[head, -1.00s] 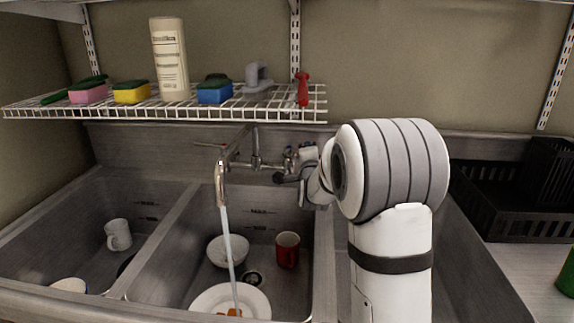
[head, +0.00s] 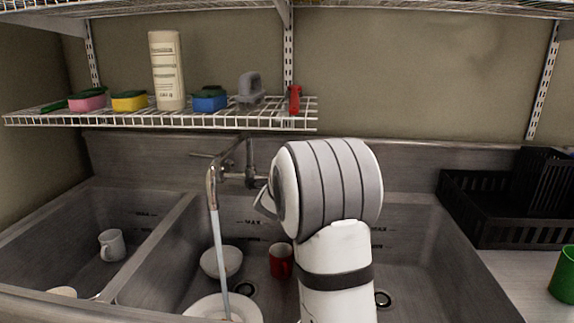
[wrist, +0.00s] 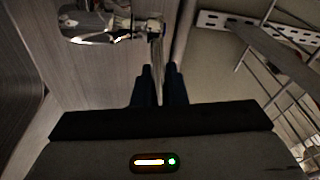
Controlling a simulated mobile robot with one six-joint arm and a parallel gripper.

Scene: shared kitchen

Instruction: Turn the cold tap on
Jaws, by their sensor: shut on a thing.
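The wall-mounted metal tap (head: 232,177) stands at the back of the sink, and its tall spout (head: 211,180) pours a stream of water (head: 220,250) into the middle basin. A lever (head: 203,155) shows on its left side. My arm hides the right side of the tap in the head view, so my gripper is hidden there. In the wrist view, my gripper (wrist: 158,72) has its dark fingers close together around a thin grey strip that looks like a tap lever (wrist: 157,55). Shiny tap metal (wrist: 95,25) shows at upper left. I cannot read any cold marking.
A wire shelf (head: 130,121) with sponges, a bottle (head: 167,70) and a red-handled item (head: 294,99) hangs above the tap. A bowl (head: 221,261), a red mug (head: 281,260) and a plate (head: 205,308) lie in the middle basin. A black rack (head: 490,215) stands at right.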

